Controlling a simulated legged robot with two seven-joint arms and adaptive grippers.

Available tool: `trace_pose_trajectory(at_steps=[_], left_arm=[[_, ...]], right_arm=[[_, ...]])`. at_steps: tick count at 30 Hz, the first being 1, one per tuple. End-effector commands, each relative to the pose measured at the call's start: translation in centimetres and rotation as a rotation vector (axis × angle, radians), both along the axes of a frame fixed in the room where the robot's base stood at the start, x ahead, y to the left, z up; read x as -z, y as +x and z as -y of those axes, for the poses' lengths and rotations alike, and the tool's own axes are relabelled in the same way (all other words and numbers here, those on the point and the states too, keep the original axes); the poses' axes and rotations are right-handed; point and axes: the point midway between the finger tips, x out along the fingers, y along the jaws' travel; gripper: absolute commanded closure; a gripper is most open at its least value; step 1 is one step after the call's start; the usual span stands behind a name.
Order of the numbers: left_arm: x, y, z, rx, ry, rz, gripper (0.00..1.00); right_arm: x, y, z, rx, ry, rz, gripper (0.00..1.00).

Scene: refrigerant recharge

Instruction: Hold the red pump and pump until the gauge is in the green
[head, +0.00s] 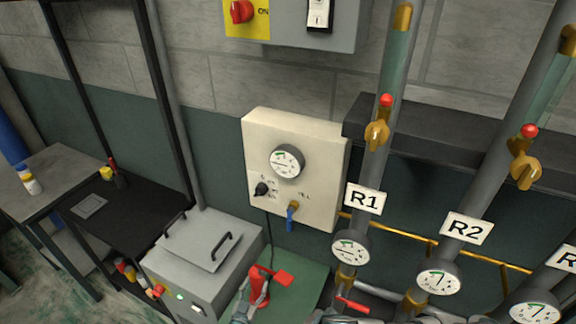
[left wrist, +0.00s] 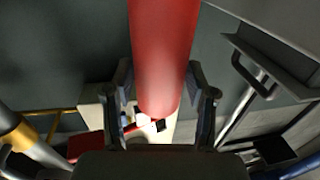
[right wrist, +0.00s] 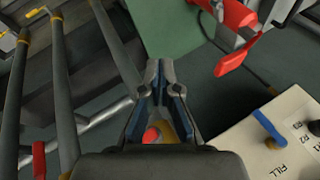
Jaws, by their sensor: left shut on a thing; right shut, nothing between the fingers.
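The red pump (head: 260,287) stands on a green surface low in the head view, with a red lever at its top right. My left gripper (head: 242,311) is at the pump; in the left wrist view its fingers (left wrist: 162,90) close on both sides of the red pump body (left wrist: 163,50). My right gripper (right wrist: 160,75) is shut and empty; the red pump parts (right wrist: 235,15) lie beyond it, apart from it. The cream panel (head: 315,140) carries a round gauge (head: 287,161) with a green band; its needle is too small to read.
A blue-handled fill valve (head: 290,217) and a black knob (head: 261,189) are on the panel. Pipes labelled R1 (head: 364,199) and R2 (head: 467,228) have gauges and yellow valves at right. A grey box (head: 205,260) stands left of the pump.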

Motion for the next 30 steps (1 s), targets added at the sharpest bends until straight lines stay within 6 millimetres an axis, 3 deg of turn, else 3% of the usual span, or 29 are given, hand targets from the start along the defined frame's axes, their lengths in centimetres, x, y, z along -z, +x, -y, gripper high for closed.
trace_pose_trajectory(at_steps=[5,8,15,22,30], left_arm=[[-0.2,0.1,0.0,0.0,0.0,0.004,1.0],[-0.2,0.1,0.0,0.0,-0.001,0.004,1.0],[-0.2,0.0,0.0,0.0,-0.001,0.004,1.0],[-0.2,0.0,0.0,0.0,-0.001,0.004,1.0],[-0.2,0.0,0.1,0.0,0.001,0.003,1.0]], right_arm=[[0.1,0.1,-0.4,0.013,0.002,0.0,1.0],[0.5,0.6,-1.6,0.075,0.013,0.008,1.0],[1.9,2.0,-6.9,0.343,0.084,0.077,1.0],[2.0,3.0,-11.3,0.54,0.168,0.191,1.0],[0.1,7.8,-10.0,0.354,-0.135,0.166,1.0]])
